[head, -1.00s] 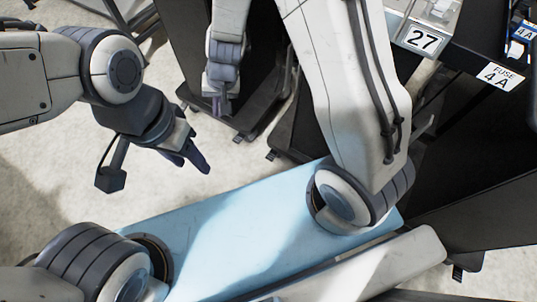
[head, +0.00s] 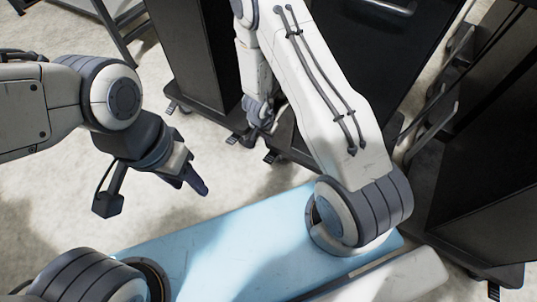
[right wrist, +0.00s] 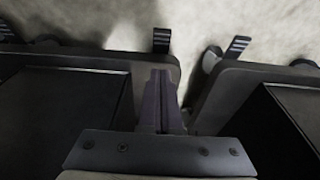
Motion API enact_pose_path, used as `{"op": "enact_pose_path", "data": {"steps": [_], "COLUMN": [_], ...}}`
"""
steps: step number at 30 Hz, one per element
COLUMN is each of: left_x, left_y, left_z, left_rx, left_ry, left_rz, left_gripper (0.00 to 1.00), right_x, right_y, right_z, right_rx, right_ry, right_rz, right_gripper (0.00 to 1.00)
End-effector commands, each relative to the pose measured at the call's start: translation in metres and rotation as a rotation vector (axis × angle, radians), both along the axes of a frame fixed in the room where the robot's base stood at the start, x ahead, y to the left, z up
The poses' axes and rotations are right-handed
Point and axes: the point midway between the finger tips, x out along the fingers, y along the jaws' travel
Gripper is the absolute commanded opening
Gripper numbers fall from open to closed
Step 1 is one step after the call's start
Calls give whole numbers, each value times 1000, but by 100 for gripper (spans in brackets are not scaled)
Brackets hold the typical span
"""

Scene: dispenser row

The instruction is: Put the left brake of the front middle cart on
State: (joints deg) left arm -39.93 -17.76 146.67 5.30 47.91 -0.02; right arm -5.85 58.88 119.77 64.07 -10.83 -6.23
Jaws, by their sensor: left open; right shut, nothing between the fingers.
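The front middle cart (head: 365,60) is a tall dark cart, partly behind my right arm. Its left brake (head: 270,157) is a small striped pedal at the near bottom corner; it also shows in the right wrist view (right wrist: 162,40). I cannot tell whether it is up or down. My right gripper (head: 262,118) is shut and empty, pointing down close to that corner. In the right wrist view its fingers (right wrist: 161,100) overlap the cart's base edge, apart from the pedal in the picture. My left gripper (head: 190,178) is open and empty over bare floor.
A dark cart (head: 188,50) stands to the left, its right pedal (head: 232,139) across a narrow gap; that pedal also shows in the right wrist view (right wrist: 238,45). Another dark cart (head: 475,190) stands at the right.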

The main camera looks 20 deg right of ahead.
Motion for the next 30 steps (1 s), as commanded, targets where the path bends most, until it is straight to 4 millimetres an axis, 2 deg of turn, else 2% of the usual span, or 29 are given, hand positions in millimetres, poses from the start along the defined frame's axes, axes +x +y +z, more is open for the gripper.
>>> {"op": "enact_pose_path", "data": {"steps": [5, 19, 24, 30], "left_x": [0, 0, 0, 0], "left_y": [0, 0, 0, 0], "left_z": [-14, -83, -101, -110], "left_rx": [0, 0, 0, 0], "left_ry": [0, 0, 0, 0], "left_rz": [0, 0, 0, 0], "left_gripper": [50, 50, 50, 50], "right_x": [1, 12, 9, 8], "right_y": [-2, -16, -11, -9], "right_z": [-17, -111, -127, -136], "right_rx": [1, 1, 1, 1], "right_ry": [1, 1, 0, 0], "right_rz": [0, 0, 2, 2], "right_gripper": [0, 0, 0, 0]}}
